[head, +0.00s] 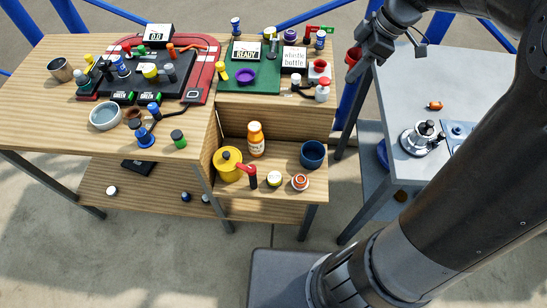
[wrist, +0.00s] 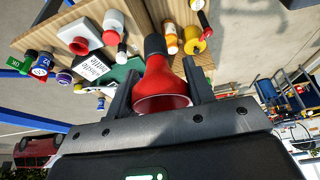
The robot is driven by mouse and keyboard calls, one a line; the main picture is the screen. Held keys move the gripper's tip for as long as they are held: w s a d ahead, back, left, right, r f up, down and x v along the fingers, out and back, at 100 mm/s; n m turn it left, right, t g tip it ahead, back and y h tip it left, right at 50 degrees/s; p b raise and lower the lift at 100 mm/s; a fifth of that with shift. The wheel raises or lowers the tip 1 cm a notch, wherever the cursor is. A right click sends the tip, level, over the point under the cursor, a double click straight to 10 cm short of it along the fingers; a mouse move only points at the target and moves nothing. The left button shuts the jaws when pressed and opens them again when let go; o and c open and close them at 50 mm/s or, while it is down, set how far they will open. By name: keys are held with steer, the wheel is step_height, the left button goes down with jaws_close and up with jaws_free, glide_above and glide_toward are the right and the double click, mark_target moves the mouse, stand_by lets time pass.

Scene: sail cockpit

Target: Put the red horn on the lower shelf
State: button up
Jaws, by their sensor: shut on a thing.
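The red horn (wrist: 163,82), with a black end, is between the two fingers of my gripper (wrist: 157,88) in the wrist view. My gripper (head: 358,68) is shut on it. In the head view a small part of the red horn (head: 352,56) shows beside the gripper, above the gap between the wooden bench and the grey table. The wooden shelf (head: 290,203) sits below the bench top, to the lower left of the gripper. A further low wooden board (head: 150,205) lies under the left part of the bench.
On the shelf stand a yellow pot (head: 228,166), an orange bottle (head: 256,139), a blue cup (head: 312,154), a red-handled item (head: 248,172) and small round items. The bench top (head: 45,110) above is crowded. The grey table (head: 395,90) stands right. The shelf's front right has some bare room.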

steer(key=s+a+f+n+g, duration=0.1)
steer(key=s+a+n, duration=0.2)
steer(key=s+a, duration=0.3)
step_height(320, 180, down, 24)
steer(key=w, duration=0.2)
steer(key=a+f, duration=0.2)
steer(key=a, duration=0.2)
steer(key=w+a+f, duration=0.1)
steer(key=a+f, duration=0.1)
steer(key=a, duration=0.2)
steer(key=a+f, duration=0.3)
steer(key=shift+w+a, duration=0.2)
steer(key=shift+a, duration=0.2)
steer(key=shift+f, duration=2)
steer(key=shift+f, duration=0.1)
steer(key=o, duration=1)
steer(key=shift+o, duration=0.2)
